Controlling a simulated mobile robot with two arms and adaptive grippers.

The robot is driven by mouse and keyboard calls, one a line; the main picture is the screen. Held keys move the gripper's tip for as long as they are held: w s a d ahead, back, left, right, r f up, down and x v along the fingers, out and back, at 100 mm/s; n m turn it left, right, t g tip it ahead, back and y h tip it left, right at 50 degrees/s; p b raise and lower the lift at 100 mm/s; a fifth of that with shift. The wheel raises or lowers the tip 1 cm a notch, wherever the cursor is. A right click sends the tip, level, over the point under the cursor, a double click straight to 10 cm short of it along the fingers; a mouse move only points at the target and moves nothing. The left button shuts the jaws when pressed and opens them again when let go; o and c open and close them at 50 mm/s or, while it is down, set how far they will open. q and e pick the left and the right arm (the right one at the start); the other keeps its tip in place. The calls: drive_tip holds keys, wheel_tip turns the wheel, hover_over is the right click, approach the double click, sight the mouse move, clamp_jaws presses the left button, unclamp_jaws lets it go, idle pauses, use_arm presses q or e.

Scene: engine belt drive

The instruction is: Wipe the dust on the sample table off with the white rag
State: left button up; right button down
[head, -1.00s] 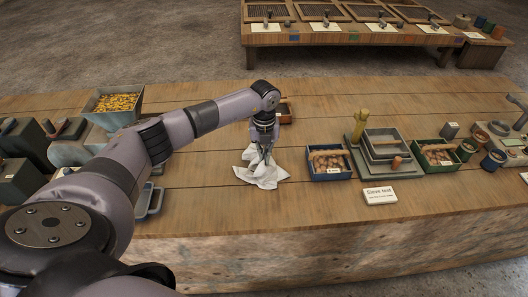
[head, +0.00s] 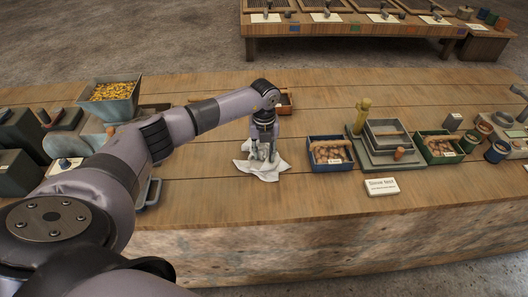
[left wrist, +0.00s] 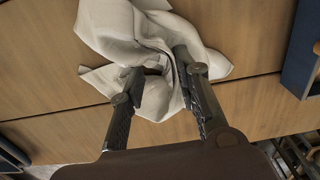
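The white rag (head: 264,171) lies crumpled on the wooden sample table (head: 240,205), left of the blue box. It also shows in the left wrist view (left wrist: 115,30), with raised folds. My left gripper (head: 264,155) points down at the rag from above. Its two fingers stand apart (left wrist: 158,78), with folds of the rag below and between them; neither finger looks closed on the cloth. The fingers hide part of the rag. I cannot make out dust on the table. My right gripper is not in view.
A blue box (head: 331,165) of brown lumps stands right of the rag, then a sieve stack (head: 385,135), a green box (head: 453,153) and a white sign (head: 381,186). A hopper (head: 112,108) stands at left. The table's front strip is mostly clear.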

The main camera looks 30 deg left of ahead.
use_arm(q)
drive_tip(key=o, duration=0.8)
drive_tip(key=shift+f, duration=0.15)
drive_tip(key=shift+f+b, duration=0.85)
drive_tip(key=shift+f, duration=0.2)
drive_tip(key=shift+r, duration=0.15)
drive_tip(key=shift+c, duration=1.1)
drive_tip(key=shift+s, duration=0.1)
clamp_jaws()
drive_tip(key=shift+r, duration=0.1)
